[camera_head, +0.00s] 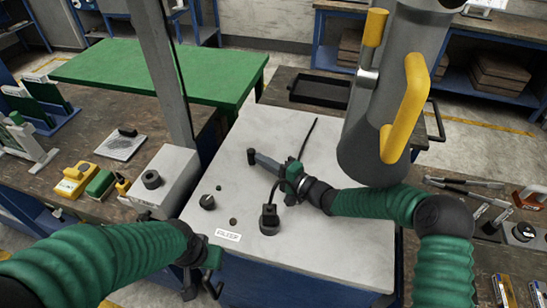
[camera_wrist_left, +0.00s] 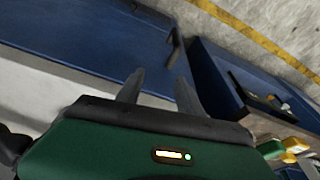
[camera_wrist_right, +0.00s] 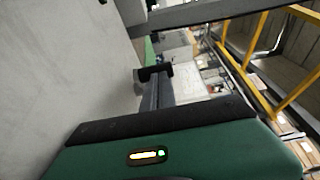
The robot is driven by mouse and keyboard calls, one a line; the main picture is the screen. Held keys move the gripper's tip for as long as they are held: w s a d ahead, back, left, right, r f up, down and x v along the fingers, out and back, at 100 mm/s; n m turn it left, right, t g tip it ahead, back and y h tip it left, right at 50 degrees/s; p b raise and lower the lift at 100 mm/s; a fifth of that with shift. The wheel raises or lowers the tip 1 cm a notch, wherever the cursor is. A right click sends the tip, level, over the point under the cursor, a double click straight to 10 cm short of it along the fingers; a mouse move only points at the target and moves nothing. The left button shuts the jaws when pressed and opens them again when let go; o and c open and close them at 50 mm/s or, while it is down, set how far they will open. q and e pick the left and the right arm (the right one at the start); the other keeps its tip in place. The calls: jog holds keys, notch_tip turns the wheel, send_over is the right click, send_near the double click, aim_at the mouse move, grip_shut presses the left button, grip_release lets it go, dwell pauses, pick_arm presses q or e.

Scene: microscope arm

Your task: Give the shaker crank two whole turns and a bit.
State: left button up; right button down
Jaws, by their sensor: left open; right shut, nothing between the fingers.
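A short black knob (camera_head: 251,156), which looks like the shaker crank's handle, stands on the pale top of the blue cabinet (camera_head: 330,235). My right gripper (camera_head: 259,159) is shut and empty, with its fingertips at the knob. In the right wrist view the dark knob (camera_wrist_right: 156,72) shows just beyond the fingertips (camera_wrist_right: 158,86); whether they touch cannot be told. The rest of the crank is hidden or too small to make out. My left gripper (camera_head: 203,287) is open and empty at the cabinet's front edge. Its parted fingers show in the left wrist view (camera_wrist_left: 158,85).
On the cabinet top are a round black knob (camera_head: 207,202), a black block with a cable (camera_head: 269,219) and a white label (camera_head: 228,236). A grey box (camera_head: 168,180) stands to the left. A grey column with yellow handles (camera_head: 405,105) rises at the right.

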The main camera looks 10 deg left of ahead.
jog(key=shift+s+a, duration=0.35)
jog(key=shift+a, duration=0.25)
jog(key=shift+s+a, duration=0.1)
dwell(0.3)
